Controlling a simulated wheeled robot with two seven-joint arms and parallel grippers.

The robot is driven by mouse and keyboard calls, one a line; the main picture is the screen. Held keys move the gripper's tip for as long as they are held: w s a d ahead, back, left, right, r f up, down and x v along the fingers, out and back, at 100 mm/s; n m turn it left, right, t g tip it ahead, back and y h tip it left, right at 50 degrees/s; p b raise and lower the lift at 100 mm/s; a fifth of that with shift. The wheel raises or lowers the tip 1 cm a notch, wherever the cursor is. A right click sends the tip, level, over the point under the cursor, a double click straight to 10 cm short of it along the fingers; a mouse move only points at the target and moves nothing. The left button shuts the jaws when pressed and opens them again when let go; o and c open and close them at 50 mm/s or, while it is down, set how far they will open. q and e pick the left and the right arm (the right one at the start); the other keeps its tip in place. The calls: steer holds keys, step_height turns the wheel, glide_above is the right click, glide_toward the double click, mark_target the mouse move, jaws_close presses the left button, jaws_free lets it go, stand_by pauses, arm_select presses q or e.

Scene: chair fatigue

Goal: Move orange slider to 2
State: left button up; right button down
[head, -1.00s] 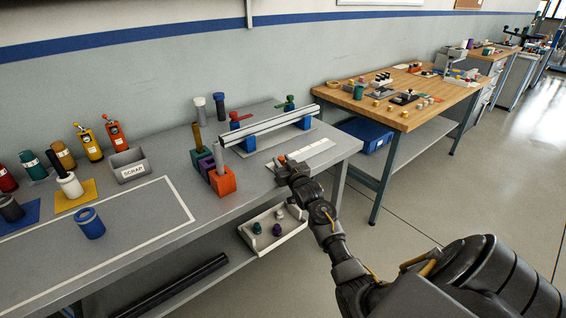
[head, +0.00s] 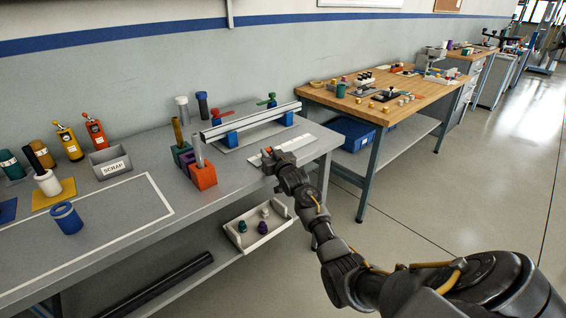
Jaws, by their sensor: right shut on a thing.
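The orange slider (head: 269,151) shows as a small orange-red bit at the left part of a pale strip (head: 297,143) on the grey bench. My right gripper (head: 271,157) is at the slider, low over the strip's left part, and is shut on it. The gripper hides most of the slider and part of the strip. Any numbers on the strip are too small to read. My left gripper is not in view.
A metal rail (head: 250,120) on blue supports stands behind the strip. A white tray (head: 258,228) sits on the lower shelf. A wooden bench (head: 400,95) stands beyond.

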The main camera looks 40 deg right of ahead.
steer(key=d, duration=0.3)
steer(key=shift+w, duration=0.15)
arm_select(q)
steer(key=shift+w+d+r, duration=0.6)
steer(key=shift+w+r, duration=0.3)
arm_select(e)
steer(key=shift+d, duration=0.25)
steer(key=c, duration=1.2)
jaws_free()
steer(key=shift+s, duration=0.35)
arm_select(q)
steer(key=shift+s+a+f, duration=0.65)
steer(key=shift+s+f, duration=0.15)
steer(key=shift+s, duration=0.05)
arm_select(e)
steer(key=s, duration=0.3)
steer(key=s+a, duration=0.1)
steer(key=s, duration=0.2)
steer(key=s+a, duration=0.1)
steer(key=s, duration=0.3)
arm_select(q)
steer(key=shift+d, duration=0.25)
